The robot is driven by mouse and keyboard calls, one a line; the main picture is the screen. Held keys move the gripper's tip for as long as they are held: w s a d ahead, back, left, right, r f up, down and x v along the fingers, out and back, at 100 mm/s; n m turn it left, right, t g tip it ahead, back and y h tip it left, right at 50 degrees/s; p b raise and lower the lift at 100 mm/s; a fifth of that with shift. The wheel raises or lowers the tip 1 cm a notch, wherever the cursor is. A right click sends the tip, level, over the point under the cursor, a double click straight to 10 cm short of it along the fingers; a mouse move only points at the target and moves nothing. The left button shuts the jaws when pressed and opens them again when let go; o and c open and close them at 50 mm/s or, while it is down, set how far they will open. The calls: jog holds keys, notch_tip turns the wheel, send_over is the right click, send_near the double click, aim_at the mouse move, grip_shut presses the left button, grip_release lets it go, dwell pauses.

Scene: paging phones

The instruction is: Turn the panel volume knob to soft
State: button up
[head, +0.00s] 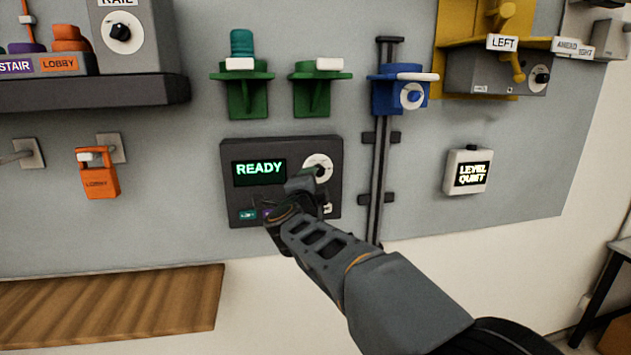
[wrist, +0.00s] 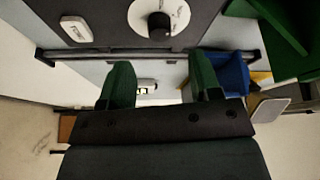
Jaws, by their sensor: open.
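The dark panel (head: 291,146) is on the grey wall board, with a lit green READY display (head: 259,172). Its volume knob (head: 318,164) has a white round dial at the panel's right and is partly hidden by my gripper (head: 303,186). In the wrist view the knob (wrist: 159,24) shows a black grip on a white dial near the top edge. My gripper (wrist: 160,66) is open there, its two green-lit fingers apart with nothing between them. The knob lies beyond the fingertips, and no contact shows. The dial's markings are too small to read.
A dark vertical rail (head: 379,160) with a blue holder (head: 386,97) stands right of the panel. Green brackets (head: 248,97) are above it. An orange LOBBY handset (head: 97,177) hangs left, and a LEVEL QUIET box (head: 467,171) is right. A wooden surface (head: 110,305) is below left.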

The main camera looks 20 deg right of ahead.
jog(key=v, duration=0.6)
jog(key=shift+s+a+b, duration=0.2)
jog(key=shift+s+b, duration=0.1)
jog(key=shift+s, duration=0.05)
jog(key=w+a+f+n+t+y, duration=0.1)
jog(key=w+a+f+n+y, duration=0.1)
jog(key=a+f+n+y, duration=0.6)
jog(key=s+a+f+n+g+y, duration=0.4)
jog(key=a+f+n+g+y, duration=0.15)
jog(key=n, duration=0.35)
jog(key=s+d+f+n+g+h, duration=0.1)
jog(key=s+d+f+n+g, duration=0.1)
jog(key=s+f, duration=0.4)
jog(key=s+d+f+n+g+h, duration=0.2)
jog(key=s+d+f+g, duration=0.3)
jog(key=s, duration=0.5)
jog(key=shift+s+d+f+n, duration=0.45)
jog(key=shift+d+n, duration=0.15)
jog(key=shift+d, duration=0.55)
jog(key=shift+g, duration=0.25)
jog(key=shift+c, duration=0.4)
